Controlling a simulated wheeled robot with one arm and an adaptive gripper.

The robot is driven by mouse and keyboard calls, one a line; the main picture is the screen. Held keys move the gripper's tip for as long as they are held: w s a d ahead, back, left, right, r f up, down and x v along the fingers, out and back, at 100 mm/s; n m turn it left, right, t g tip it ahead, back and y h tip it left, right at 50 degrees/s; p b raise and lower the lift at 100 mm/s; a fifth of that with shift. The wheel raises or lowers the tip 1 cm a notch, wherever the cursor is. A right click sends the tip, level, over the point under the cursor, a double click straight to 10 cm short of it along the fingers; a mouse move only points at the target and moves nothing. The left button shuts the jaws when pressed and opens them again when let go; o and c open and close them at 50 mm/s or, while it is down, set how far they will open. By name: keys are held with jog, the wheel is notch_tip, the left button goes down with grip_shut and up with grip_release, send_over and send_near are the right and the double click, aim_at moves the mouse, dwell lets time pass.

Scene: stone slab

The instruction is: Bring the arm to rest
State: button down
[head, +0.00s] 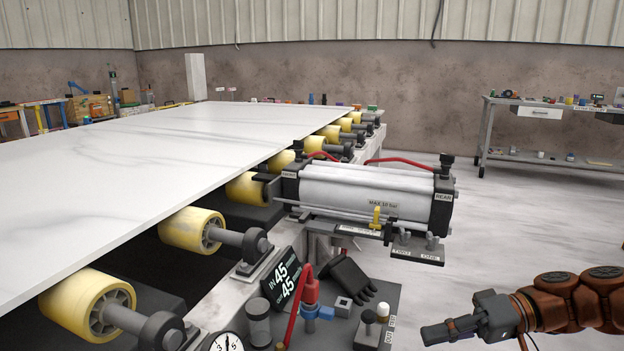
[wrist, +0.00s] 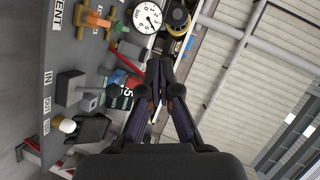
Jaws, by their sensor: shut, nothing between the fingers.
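My gripper (head: 437,333) shows at the lower right of the head view, at the end of my brown and black arm. Its fingers are together with nothing between them. In the wrist view my gripper (wrist: 160,68) points up the picture, its fingertips meeting near the middle. It is apart from the bench parts, to the right of the small grey panel in the head view.
A white slab (head: 150,150) lies on yellow rollers (head: 192,230) at left. A pneumatic cylinder (head: 365,190) sits beside it. Below are a grey panel (head: 345,335), a display (head: 282,278) and a gauge (head: 226,342). A shelf table (head: 550,110) stands far right; floor between is clear.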

jog(key=s+a+r+g+h+p, duration=0.3)
jog(key=s+a+r+h+p, duration=0.55)
jog(key=r+p, duration=0.55)
jog(key=s+d+r+m+h+p, duration=0.1)
jog(key=s+d+r+h+p, duration=0.2)
jog(key=p, duration=0.6)
jog(key=s+d+r+m+t+h+p, duration=0.1)
jog(key=s+d+r+m+h+p, duration=0.1)
jog(key=s+r+p, duration=0.4)
jog(key=s+d+h+p, duration=0.1)
jog(key=s+p, duration=0.2)
jog(key=shift+s+d+r+m, duration=0.2)
jog(key=shift+r+m, duration=0.1)
jog(key=shift+r, duration=0.05)
jog(key=shift+a+h, duration=0.1)
jog(key=shift+h, duration=0.15)
dwell(3.3)
